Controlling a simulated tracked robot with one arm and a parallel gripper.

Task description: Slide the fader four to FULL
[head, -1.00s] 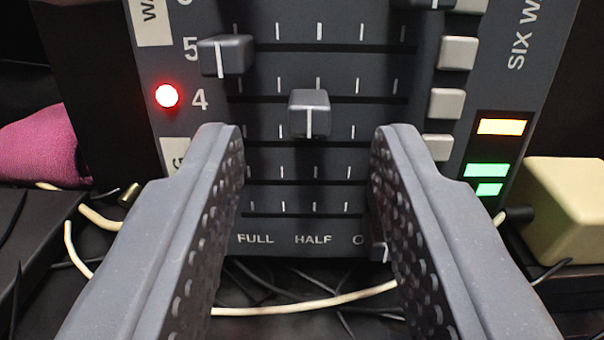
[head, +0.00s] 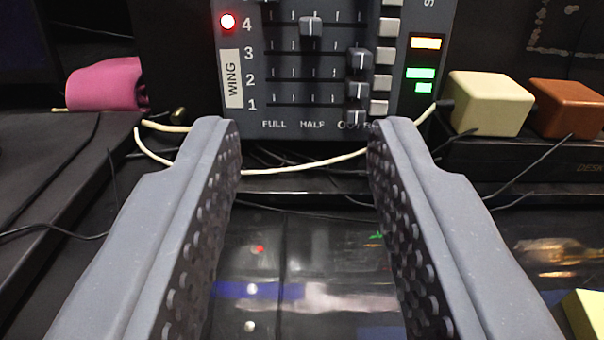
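The fader four knob (head: 311,26) is a grey cap with a white line at the top of the view. It stands at about the HALF position of its slot, between the FULL and OUT ends. A red light (head: 228,21) glows beside the number 4. My gripper (head: 304,125) is open and empty, with its two fingers wide apart below the fader board (head: 232,115). Fader four lies beyond the fingertips, above the gap between them. The knobs of faders three (head: 360,60), two (head: 358,90) and one (head: 356,118) sit at the OUT end.
Grey buttons (head: 382,82) line the faders' right side, near lit orange and green bars (head: 421,73). A cream block (head: 488,103) and a brown block (head: 567,108) stand right. Pink cloth (head: 105,86) lies left. Cables (head: 300,168) cross below the board.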

